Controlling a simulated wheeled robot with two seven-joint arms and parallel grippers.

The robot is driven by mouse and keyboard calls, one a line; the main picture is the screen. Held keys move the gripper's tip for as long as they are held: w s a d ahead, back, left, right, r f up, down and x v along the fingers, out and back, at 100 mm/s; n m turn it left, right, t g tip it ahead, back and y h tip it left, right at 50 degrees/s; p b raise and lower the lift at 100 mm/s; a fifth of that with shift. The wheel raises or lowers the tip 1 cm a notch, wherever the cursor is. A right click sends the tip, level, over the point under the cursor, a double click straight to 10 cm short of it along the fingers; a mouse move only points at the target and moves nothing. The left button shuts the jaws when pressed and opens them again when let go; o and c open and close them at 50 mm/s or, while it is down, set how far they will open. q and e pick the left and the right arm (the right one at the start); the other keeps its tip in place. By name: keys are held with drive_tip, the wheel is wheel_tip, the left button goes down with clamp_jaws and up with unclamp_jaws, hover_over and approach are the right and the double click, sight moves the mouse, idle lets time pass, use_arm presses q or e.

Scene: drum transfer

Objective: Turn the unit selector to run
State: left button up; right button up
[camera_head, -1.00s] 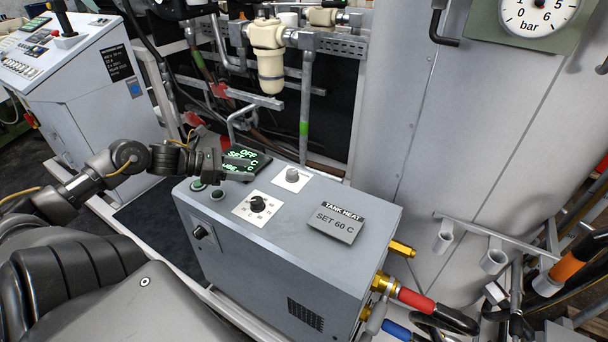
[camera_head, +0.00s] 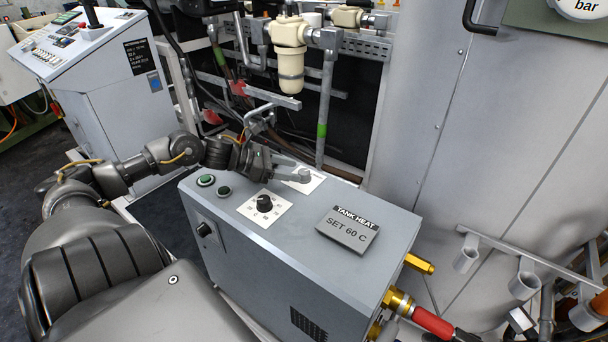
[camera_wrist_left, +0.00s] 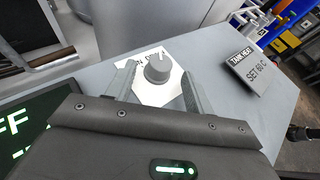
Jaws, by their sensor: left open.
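The unit (camera_head: 290,250) is a grey box with knobs and buttons on its top. A round grey knob (camera_head: 304,175) sits on a white plate near its back edge. In the left wrist view, this knob (camera_wrist_left: 158,69) stands upright on its white plate (camera_wrist_left: 150,93) with partly hidden lettering. My left gripper (camera_head: 293,172) is open, its two fingers at either side of the near part of the knob. I cannot tell whether they touch it. A black knob (camera_head: 264,202) sits on a numbered plate nearer the front. My right gripper is not in view.
A TANK HEAT sign reading SET 60 C (camera_head: 347,231) stands on the unit's top, right of the knobs. Two round buttons (camera_head: 206,180) are at the left. Pipes stand behind.

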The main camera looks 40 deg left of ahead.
sight(300, 171)
use_arm(q)
drive_tip(key=x, duration=0.2)
drive_tip(key=shift+w+d, duration=0.2)
drive_tip(key=shift+w, duration=0.15)
drive_tip(key=shift+w+d+f, duration=0.35)
drive_tip(key=shift+w, duration=0.05)
drive_tip(key=shift+w+d+f, duration=0.15)
drive_tip(key=shift+w+d, duration=0.05)
drive_tip(key=shift+w, duration=0.05)
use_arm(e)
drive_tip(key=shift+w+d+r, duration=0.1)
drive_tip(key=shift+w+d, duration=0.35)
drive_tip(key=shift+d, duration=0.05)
use_arm(q)
drive_tip(key=shift+c, duration=0.2)
drive_tip(key=c, duration=0.9)
drive_tip(key=shift+c, duration=0.2)
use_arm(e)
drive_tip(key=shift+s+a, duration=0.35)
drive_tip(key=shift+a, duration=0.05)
